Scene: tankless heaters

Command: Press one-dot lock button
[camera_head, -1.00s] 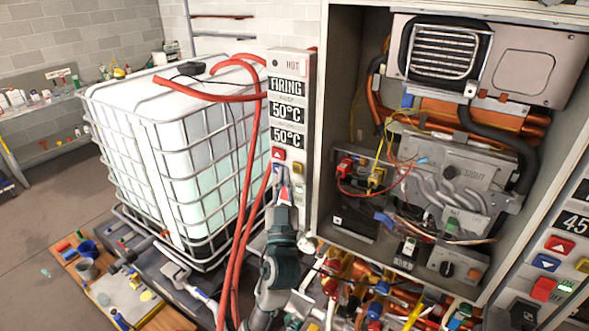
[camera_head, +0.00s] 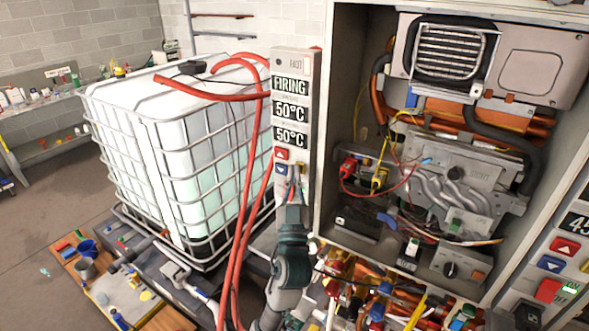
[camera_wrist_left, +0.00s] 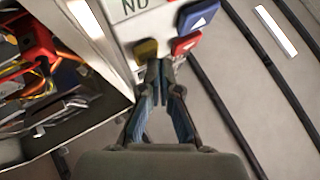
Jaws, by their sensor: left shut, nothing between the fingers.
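A narrow grey control panel (camera_head: 291,62) shows FIRING and two 50°C readouts. Below them are a red arrow button (camera_head: 281,154) and a blue arrow button (camera_head: 281,169). My left gripper (camera_head: 293,182) is shut and empty, pointing up at the panel's lower part, and it hides some of the controls there. In the left wrist view its closed fingertips (camera_wrist_left: 160,72) are at the edge of a yellow button (camera_wrist_left: 146,48), beside the red button (camera_wrist_left: 186,43). I cannot tell whether they touch. No dot marking is readable. My right gripper is out of view.
Red hoses (camera_head: 242,215) hang just left of my arm, before a caged white tank (camera_head: 150,120). An open heater cabinet (camera_head: 345,60) with wires and pipes stands right of the panel. Another panel (camera_head: 560,262) is at the far right. Colourful valves (camera_head: 375,308) crowd the area below.

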